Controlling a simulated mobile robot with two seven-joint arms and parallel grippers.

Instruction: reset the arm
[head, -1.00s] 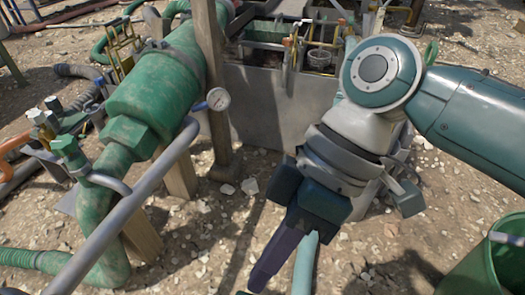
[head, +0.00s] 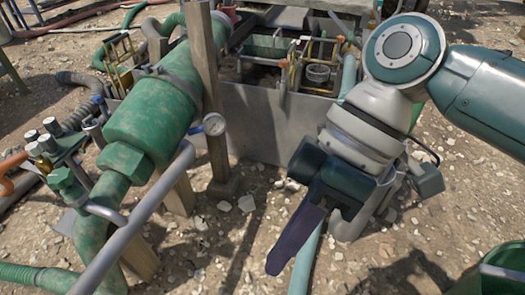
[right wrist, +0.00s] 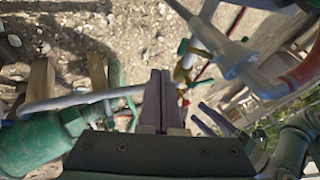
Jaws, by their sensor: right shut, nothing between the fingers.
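My right gripper (head: 291,242) hangs over the gravel in the middle of the head view, below my teal and white arm. Its dark fingers lie together with nothing between them. The right wrist view also shows the closed fingers (right wrist: 158,78), pointing up the picture. My left gripper is in neither view.
A big green pipe (head: 152,122) with a pressure gauge (head: 214,124) and a grey pipe (head: 130,228) runs at left. A grey metal tank (head: 266,120) stands behind my gripper. A wooden post (head: 203,80) rises beside it. A green container (head: 490,283) is at bottom right. Open gravel lies between.

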